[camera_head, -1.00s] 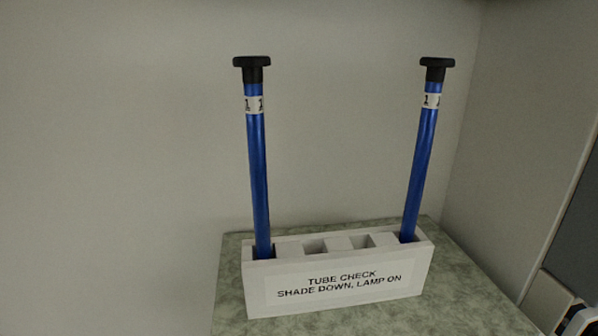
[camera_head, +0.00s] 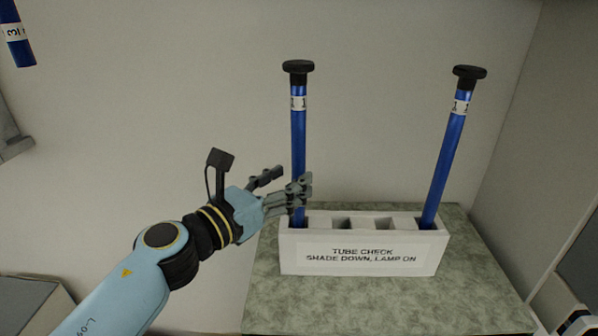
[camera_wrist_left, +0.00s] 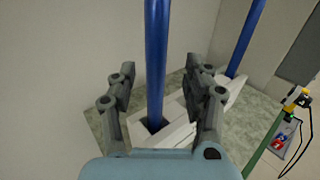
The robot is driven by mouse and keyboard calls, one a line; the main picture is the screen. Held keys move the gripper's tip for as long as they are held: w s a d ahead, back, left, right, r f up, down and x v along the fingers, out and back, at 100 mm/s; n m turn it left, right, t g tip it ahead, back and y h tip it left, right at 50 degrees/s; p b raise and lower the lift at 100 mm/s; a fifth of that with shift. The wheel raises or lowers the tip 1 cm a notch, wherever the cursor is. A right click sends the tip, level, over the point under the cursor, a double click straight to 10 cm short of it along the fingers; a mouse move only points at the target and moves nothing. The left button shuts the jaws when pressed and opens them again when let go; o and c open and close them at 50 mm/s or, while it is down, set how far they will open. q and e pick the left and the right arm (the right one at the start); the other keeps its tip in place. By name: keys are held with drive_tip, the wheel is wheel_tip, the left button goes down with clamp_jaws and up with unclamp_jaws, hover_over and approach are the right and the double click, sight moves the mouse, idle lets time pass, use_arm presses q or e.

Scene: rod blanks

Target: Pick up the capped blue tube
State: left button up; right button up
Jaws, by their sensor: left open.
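Two blue tubes with black caps and white bands marked 1 stand in the white rack (camera_head: 362,268). The left tube (camera_head: 298,135) is upright in the leftmost slot; the right tube (camera_head: 446,160) leans slightly to the right in the rightmost slot. My left gripper (camera_head: 287,186) is open at the lower part of the left tube, just above the rack. In the left wrist view, the left tube (camera_wrist_left: 156,60) passes between the two spread fingers, apart from both; the right tube (camera_wrist_left: 243,45) shows behind. My right gripper is not in view.
The rack sits on a green mottled top (camera_head: 370,302), with two empty middle slots. Part of another blue tube (camera_head: 18,48), banded 3, shows at the upper left. A wall stands close behind. The left wrist view shows a green pole (camera_wrist_left: 264,148) at right.

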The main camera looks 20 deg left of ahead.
sight(294, 174)
use_arm(q)
drive_tip(key=x, duration=0.4)
drive_tip(key=shift+w+a, duration=0.15)
drive_tip(key=shift+a, duration=0.05)
clamp_jaws()
idle(0.4)
